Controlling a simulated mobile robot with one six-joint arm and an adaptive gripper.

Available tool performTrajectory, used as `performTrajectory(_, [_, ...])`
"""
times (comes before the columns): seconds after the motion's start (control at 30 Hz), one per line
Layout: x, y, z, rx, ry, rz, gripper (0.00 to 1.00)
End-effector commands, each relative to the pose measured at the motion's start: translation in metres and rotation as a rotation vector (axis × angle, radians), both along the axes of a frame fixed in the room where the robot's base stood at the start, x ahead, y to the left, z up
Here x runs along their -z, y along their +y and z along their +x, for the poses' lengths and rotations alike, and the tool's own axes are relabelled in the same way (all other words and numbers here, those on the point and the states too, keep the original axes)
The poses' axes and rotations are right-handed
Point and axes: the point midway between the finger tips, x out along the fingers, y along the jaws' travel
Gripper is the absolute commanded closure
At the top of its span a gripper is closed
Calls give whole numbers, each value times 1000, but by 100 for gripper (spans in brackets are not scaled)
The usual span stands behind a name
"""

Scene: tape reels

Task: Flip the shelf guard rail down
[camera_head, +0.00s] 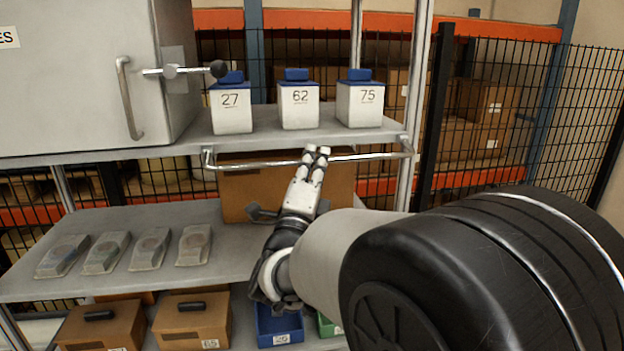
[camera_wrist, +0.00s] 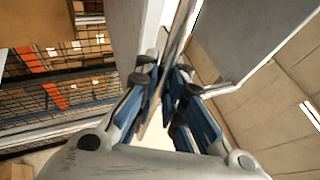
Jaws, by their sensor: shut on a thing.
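The shelf guard rail (camera_head: 255,163) is a thin silver bar along the front of the upper shelf (camera_head: 190,145). In the head view it shows a little below the shelf's front edge, with bent ends at brackets on the left and right. My gripper (camera_head: 316,152) is shut on the rail right of its middle. In the wrist view the rail (camera_wrist: 180,38) runs down between the fingers of my gripper (camera_wrist: 163,98). The fingers hide the held stretch of rail.
Three white boxes with blue tops, 27 (camera_head: 231,112), 62 (camera_head: 299,107) and 75 (camera_head: 360,104), stand on the upper shelf behind the rail. A grey cabinet (camera_head: 75,80) stands at left. A cardboard box (camera_head: 240,190) sits below the rail on the lower shelf.

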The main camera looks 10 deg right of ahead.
Motion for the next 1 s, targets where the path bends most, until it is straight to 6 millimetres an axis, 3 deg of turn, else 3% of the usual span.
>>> performTrajectory(0.03, [8,0,0,-1,-12,0,100])
performTrajectory(0.27, [12,0,2,-1,-68,1,100])
performTrajectory(0.87, [9,0,2,-1,-104,-1,100])
performTrajectory(0.9, [9,0,2,-1,-104,-1,89])
performTrajectory(1.0, [9,0,2,-1,-104,-1,82])
